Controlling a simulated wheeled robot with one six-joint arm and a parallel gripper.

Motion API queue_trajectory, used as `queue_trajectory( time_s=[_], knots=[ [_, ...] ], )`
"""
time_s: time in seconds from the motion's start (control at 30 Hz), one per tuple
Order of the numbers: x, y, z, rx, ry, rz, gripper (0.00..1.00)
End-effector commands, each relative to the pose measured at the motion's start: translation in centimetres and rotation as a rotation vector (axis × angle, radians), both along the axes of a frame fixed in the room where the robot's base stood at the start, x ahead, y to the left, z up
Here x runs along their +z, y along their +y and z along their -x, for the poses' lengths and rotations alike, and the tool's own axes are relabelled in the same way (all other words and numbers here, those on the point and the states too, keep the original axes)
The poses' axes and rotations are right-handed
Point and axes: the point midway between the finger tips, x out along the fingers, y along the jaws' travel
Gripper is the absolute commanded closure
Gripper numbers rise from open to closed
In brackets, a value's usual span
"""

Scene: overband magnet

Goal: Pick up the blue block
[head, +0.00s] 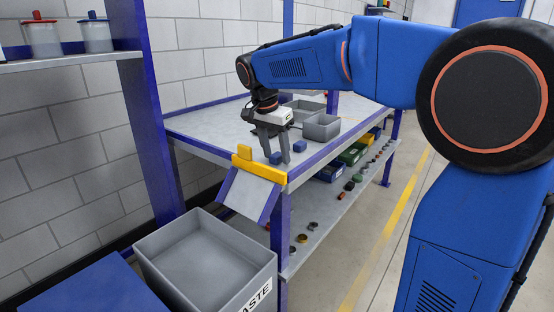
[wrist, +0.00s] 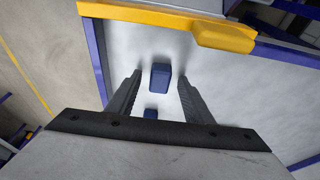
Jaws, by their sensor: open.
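Two small blue blocks stand on the pale bench top. The nearer blue block (head: 275,158) is close to the yellow end bar. It also shows in the wrist view (wrist: 160,77), between my fingertips with space on both sides. The second blue block (head: 300,145) lies farther from the bar. In the wrist view this second block (wrist: 150,114) is partly hidden by my gripper's body. My gripper (head: 277,156) points down over the nearer block, fingers apart and empty. It also shows in the wrist view (wrist: 158,76). Whether the fingertips touch the bench is unclear.
The yellow bar (head: 258,169) crosses the bench end, above a sloping chute (head: 249,194) and a grey waste bin (head: 152,245). Grey trays (head: 321,128) stand farther back on the bench. A lower shelf (head: 312,214) holds several small parts and bins.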

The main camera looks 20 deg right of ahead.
Motion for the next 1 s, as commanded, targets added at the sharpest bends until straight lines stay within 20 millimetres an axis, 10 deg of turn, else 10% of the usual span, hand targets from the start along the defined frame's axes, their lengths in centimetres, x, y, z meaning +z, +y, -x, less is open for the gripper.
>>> queue_trajectory(
  time_s=[0.07,0.27,0.67,1.0],
  knots=[
    [0.0,0.0,0.0,0.000,0.000,0.000,0.53],
    [0.0,0.0,0.0,0.000,0.000,0.000,0.99],
    [1.0,0.0,0.0,-0.001,-0.002,0.000,1.00],
    [6.9,0.0,-0.1,0.000,-0.004,0.000,1.00]
  ],
)
